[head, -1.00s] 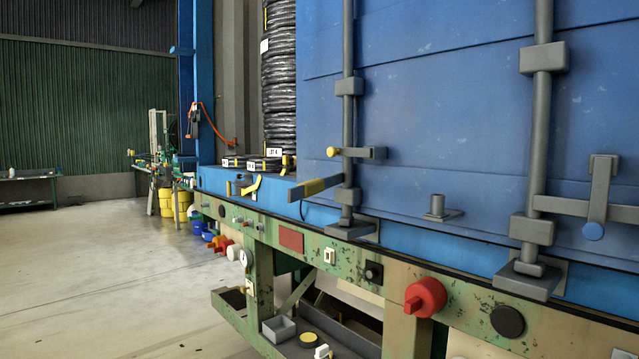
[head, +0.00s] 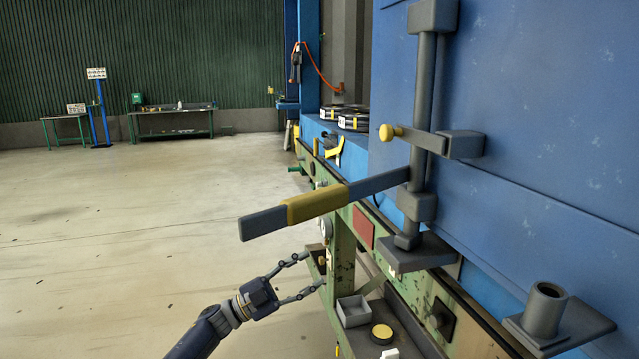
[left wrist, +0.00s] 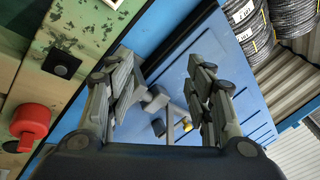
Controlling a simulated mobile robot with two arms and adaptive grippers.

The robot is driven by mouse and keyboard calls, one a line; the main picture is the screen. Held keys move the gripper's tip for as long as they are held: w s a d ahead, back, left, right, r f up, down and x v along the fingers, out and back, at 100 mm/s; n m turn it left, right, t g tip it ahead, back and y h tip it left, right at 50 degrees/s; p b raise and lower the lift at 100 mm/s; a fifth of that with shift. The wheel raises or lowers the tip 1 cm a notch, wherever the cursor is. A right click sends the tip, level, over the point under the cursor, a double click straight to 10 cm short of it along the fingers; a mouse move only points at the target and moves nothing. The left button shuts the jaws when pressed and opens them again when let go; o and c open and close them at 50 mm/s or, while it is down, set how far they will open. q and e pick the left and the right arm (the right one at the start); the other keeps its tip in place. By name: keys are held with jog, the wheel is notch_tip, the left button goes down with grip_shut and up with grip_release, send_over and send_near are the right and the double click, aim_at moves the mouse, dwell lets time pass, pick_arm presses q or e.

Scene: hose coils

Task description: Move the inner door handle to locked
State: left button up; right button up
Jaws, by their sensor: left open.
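The inner door handle is a grey lever with a yellow sleeve (head: 315,203). It juts out to the left from the upright grey lock rod (head: 424,100) on the blue container door (head: 540,150). A bracket with a yellow knob (head: 386,133) sits on the rod above the lever; the yellow knob also shows in the left wrist view (left wrist: 187,125). My left gripper (head: 308,273) is open and empty, below the lever and apart from it. In the left wrist view its spread fingers (left wrist: 163,80) frame the blue door. My right gripper is out of view.
The green rail (head: 343,245) under the door carries a red plate (head: 362,227) and several fittings. A grey box (head: 353,311) and a yellow-topped round item (head: 381,333) sit on a low shelf. Open floor (head: 150,230) lies left; workbenches stand far back.

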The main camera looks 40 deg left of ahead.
pick_arm(q)
jog(key=s+d+r+m+g+h+p, duration=0.1)
jog(key=s+r+m+g+h, duration=0.15)
jog(key=r, duration=0.35)
jog(key=s+r+m+g+h, duration=0.1)
jog(key=r+m+g+h, duration=0.2)
jog(key=r, duration=0.4)
jog(key=m+g+p, duration=0.2)
jog(key=m+g, duration=0.8)
jog(key=m, duration=0.2)
send_near(317, 204)
jog(key=shift+y, duration=0.45)
jog(key=d+p, duration=0.1)
jog(key=d, duration=0.1)
jog(key=w+d+p, duration=0.1)
jog(key=d+p, duration=0.1)
jog(key=d, duration=0.1)
jog(key=w+d+p, duration=0.1)
jog(key=d, duration=0.2)
jog(key=shift+w+r, duration=0.2)
jog(key=shift+w, duration=0.05)
jog(key=shift+w+d+f+p, duration=0.1)
jog(key=shift+d+f+p, duration=0.05)
jog(key=shift+d+p, duration=0.2)
jog(key=shift+d, duration=0.1)
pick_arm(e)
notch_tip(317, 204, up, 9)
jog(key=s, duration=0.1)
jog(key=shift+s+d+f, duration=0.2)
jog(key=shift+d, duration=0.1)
